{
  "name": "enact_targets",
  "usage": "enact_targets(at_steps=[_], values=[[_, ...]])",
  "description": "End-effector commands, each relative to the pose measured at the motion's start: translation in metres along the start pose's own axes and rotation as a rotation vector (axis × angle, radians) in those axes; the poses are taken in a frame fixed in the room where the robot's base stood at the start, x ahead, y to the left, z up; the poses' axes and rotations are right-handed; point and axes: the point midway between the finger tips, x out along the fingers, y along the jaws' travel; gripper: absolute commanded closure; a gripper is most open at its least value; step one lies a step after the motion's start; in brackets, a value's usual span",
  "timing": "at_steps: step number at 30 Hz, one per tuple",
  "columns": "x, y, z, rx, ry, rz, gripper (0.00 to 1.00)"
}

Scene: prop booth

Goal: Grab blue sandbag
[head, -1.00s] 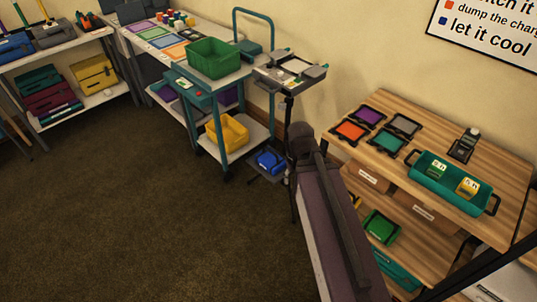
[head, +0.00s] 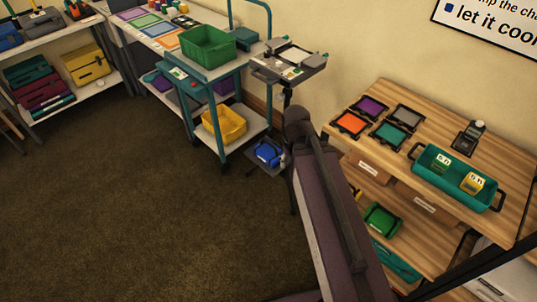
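The blue sandbag (head: 268,154) is low down on the dark foot of the tray stand, close to the floor. It looks like a small bag with a dark strap, and its right side lies near my arm in the picture. My arm crosses the middle right of the view, with its top end a little above and right of the sandbag. My gripper cannot be made out, so its fingers and what they hold are hidden.
A teal cart with a green bin (head: 208,50) and a yellow bin (head: 224,123) stands left of the sandbag. A grey stand tray (head: 290,62) is above it. A wooden shelf unit (head: 440,100) stands right. The carpet (head: 130,210) at left is clear.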

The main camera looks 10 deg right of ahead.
Motion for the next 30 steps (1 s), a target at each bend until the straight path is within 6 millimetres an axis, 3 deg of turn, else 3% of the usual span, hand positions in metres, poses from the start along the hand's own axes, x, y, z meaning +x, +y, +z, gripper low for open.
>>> enact_targets(at_steps=[11, 30], values=[[0.05, 0.006, -0.031, -0.045, 0.059, 0.091, 0.36], [0.159, 0.015, -0.124, -0.234, 0.239, 0.374, 0.36]])
